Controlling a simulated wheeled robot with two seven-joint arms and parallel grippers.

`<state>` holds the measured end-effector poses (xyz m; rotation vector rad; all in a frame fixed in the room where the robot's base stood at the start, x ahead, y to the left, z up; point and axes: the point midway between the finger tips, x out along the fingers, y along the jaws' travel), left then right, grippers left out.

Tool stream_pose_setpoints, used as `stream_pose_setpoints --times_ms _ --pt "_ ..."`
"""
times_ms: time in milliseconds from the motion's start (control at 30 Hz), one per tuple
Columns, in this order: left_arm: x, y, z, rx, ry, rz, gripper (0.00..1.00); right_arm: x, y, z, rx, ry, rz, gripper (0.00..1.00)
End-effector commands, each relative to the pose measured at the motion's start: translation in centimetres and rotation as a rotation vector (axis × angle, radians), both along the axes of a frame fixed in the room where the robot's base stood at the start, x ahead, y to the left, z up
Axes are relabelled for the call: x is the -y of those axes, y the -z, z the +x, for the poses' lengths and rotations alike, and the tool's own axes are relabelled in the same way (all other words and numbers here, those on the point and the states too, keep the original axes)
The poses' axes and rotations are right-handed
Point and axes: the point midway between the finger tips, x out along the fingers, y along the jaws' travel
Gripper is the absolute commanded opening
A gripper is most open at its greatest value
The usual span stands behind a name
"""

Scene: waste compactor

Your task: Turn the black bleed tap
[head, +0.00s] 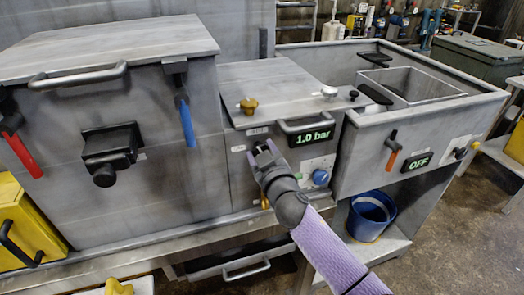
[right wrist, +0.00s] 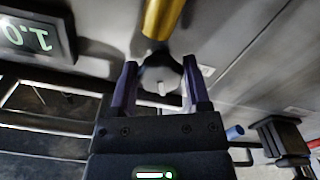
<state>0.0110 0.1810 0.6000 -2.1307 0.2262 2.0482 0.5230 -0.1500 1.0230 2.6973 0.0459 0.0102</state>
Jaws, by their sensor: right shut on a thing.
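My right gripper (head: 262,150) is at the front of the middle grey cabinet (head: 238,178), left of the lit "1.0 bar" display (head: 312,138). It covers most of the bleed tap in the head view. In the right wrist view, the right gripper (right wrist: 160,85) has one finger on each side of a rounded grey part of the bleed tap (right wrist: 160,72), and is shut on it. A brass-coloured cylinder (right wrist: 162,18) shows beyond the fingertips. The tap's black colour and handle angle cannot be made out. My left gripper is not in view.
A blue knob (head: 321,177) sits close right of my gripper. A brass knob (head: 249,106) is on the lid above. A blue lever (head: 187,122) and a red lever (head: 22,153) are on the left cabinet. A blue bucket (head: 371,215) stands below on the right.

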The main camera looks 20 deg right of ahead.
Motion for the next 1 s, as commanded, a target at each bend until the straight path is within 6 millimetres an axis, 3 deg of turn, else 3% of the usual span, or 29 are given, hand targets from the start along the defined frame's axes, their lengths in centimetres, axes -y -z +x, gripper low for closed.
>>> stream_pose_setpoints --times_ms 600,1000 --pt "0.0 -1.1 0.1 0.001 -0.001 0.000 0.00 0.1 -0.1 0.0 0.019 -0.001 -0.582 0.02" --pt "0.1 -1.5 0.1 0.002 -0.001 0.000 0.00 0.1 -0.1 0.0 0.029 -0.001 -0.882 0.02"
